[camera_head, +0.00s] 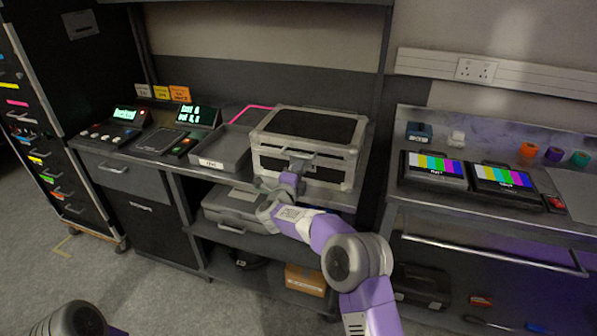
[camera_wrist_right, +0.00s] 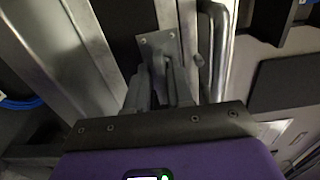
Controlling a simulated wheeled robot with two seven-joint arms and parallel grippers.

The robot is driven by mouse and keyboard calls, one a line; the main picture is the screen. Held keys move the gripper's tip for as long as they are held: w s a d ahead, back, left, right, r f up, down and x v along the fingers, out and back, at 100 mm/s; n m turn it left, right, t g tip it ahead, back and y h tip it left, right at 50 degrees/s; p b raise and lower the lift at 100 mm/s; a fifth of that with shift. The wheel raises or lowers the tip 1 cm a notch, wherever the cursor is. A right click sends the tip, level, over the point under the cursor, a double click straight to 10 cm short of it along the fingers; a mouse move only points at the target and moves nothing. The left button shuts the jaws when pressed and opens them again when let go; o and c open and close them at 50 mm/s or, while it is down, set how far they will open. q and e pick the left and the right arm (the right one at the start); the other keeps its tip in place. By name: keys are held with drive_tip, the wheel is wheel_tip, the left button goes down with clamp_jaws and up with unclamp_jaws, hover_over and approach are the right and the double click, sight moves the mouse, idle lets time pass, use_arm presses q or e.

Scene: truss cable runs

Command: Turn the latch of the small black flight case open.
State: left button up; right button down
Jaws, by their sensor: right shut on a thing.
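The small black flight case (camera_head: 333,126) has silver metal edges and stands on the bench with its lid down. My right gripper (camera_head: 293,170) is at the middle of its front face. In the wrist view, the right gripper (camera_wrist_right: 168,90) is shut on the latch (camera_wrist_right: 160,42), a grey metal piece with a plate on the case front. The fingers hide much of the latch, so its exact turn is hard to tell. A metal handle bar (camera_wrist_right: 218,50) runs beside the fingers. My left gripper is out of view.
A grey open tray (camera_head: 222,151) sits just left of the case, with lit control units (camera_head: 190,118) further left. A grey case (camera_head: 236,207) lies on the shelf below. Monitors (camera_head: 435,168) stand on the right-hand bench.

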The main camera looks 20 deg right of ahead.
drive_tip(key=shift+a+r, duration=0.2)
drive_tip(key=shift+r, duration=0.4)
drive_tip(key=c, duration=1.2)
unclamp_jaws()
drive_tip(key=shift+c, duration=0.2)
drive_tip(key=shift+f, duration=0.1)
drive_tip(key=shift+d+f, duration=0.1)
drive_tip(key=shift+f, duration=0.1)
drive_tip(key=shift+s, duration=0.1)
drive_tip(key=p+v, duration=0.1)
drive_tip(key=v, duration=0.6)
drive_tip(key=shift+a, duration=0.2)
drive_tip(key=shift+s, duration=0.15)
